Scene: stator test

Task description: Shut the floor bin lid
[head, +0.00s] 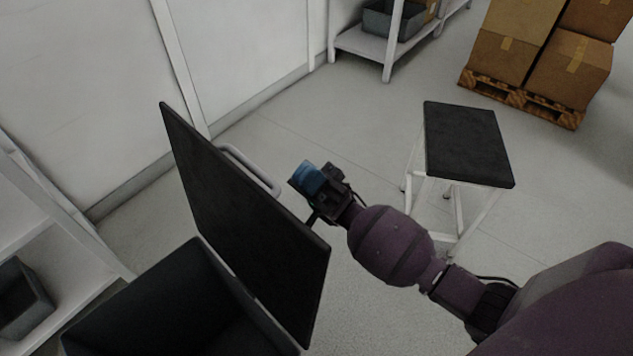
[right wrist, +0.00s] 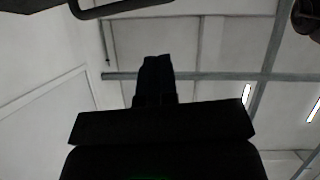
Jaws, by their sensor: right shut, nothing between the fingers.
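The floor bin (head: 150,308) stands at the lower left of the head view, dark and open at the top. Its black lid (head: 240,215) is raised steeply, with a grey bar handle (head: 250,168) on its outer face. My right gripper (head: 308,178) is on the outer side of the lid, just right of the handle, apart from it as far as I can see. It is shut and empty. In the right wrist view its dark fingers (right wrist: 154,80) point up toward the ceiling, and a curved bar (right wrist: 125,8), probably the handle, crosses the top. My left gripper is not in view.
A black-topped stool (head: 465,145) stands right of my right gripper. Cardboard boxes on a wooden pallet (head: 520,98) are at the back right. White shelves stand at the left edge (head: 60,215) and at the back (head: 362,45). Floor between lid and stool is clear.

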